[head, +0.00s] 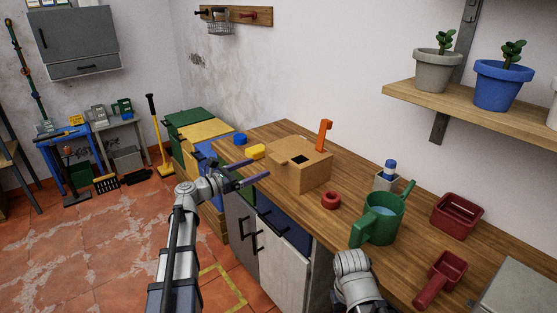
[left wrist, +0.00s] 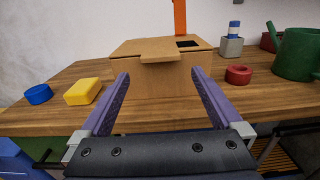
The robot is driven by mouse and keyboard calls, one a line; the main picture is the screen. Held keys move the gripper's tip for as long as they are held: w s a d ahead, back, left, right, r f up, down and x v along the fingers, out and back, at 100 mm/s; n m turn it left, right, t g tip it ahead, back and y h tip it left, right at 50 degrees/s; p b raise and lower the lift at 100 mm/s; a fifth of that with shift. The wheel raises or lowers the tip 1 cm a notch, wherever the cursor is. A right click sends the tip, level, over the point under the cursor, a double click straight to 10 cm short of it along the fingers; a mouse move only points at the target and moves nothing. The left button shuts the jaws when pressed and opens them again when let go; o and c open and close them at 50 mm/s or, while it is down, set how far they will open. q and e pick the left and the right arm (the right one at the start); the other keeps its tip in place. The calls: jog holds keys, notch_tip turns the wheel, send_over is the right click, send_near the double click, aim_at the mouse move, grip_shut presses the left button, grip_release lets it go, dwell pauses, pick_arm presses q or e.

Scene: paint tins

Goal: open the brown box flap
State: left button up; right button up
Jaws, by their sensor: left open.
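The brown cardboard box (head: 303,177) stands on the wooden bench. Its top looks closed around a small dark square opening, and a flap tab (left wrist: 161,57) sticks out over the front face in the left wrist view. My left gripper (head: 256,168) is open and empty in front of the box, to its left in the head view. In the left wrist view, its two purple fingers (left wrist: 160,75) are spread to either side of the tab, below its level, with no contact visible. My right gripper is out of view; only part of that arm shows.
An orange upright piece (head: 324,135) rises at the box's back. A yellow block (head: 257,152) and blue round piece (head: 240,139) lie left; a red ring (head: 330,200) and green watering can (head: 379,223) stand right. The bench's front edge lies below my left gripper.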

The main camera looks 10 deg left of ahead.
aim_at(274, 161)
pick_arm(q)
jog(key=shift+x, duration=3.9)
jog(key=shift+s, duration=0.1)
grip_shut()
